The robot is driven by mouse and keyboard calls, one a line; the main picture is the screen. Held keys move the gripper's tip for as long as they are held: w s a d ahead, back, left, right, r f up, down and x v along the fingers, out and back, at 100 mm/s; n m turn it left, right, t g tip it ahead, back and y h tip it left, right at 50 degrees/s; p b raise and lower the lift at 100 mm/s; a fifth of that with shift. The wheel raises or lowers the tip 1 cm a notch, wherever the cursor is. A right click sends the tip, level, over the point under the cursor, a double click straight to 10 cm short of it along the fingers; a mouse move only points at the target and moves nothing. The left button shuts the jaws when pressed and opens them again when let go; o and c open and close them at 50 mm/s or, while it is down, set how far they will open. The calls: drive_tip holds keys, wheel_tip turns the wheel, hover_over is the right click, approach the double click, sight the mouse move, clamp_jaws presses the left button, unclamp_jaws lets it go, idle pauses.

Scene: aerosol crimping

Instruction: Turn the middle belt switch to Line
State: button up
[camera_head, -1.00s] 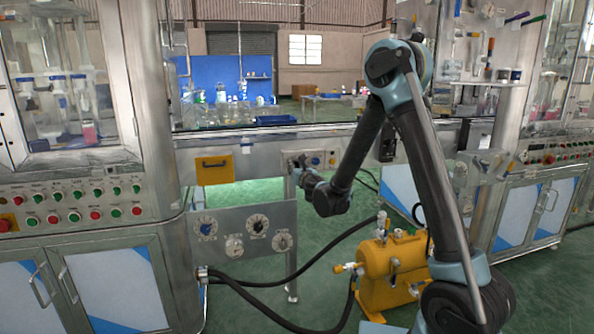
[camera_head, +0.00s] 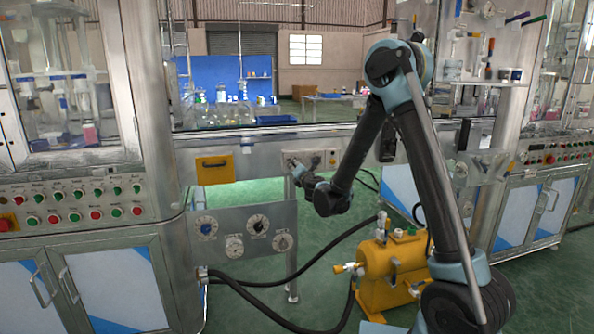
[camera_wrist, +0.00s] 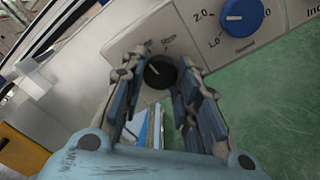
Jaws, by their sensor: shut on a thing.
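The black rotary switch (camera_wrist: 160,72) sits on a pale panel in the wrist view, with small slanted labels above it that I cannot read clearly. My gripper (camera_wrist: 156,68) has one finger on each side of it and is shut on it. The switch's pointer direction is hard to make out. In the head view my gripper (camera_head: 297,170) reaches the small panel (camera_head: 286,156) under the conveyor edge; there the gripper hides the switch.
A blue dial (camera_wrist: 243,16) with numbers is right of the switch. A yellow drawer front (camera_head: 215,169) is to the left. Below hangs a plate with several dials (camera_head: 258,224). A yellow compressor tank (camera_head: 390,268) and black hoses stand on the green floor.

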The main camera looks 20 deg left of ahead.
drive_tip(key=shift+w+d+m, duration=0.1)
drive_tip(key=shift+m, duration=0.4)
drive_tip(key=o, duration=1.1)
drive_tip(key=shift+c, duration=0.2)
drive_tip(key=v, duration=1.2)
drive_tip(key=shift+f, duration=0.1)
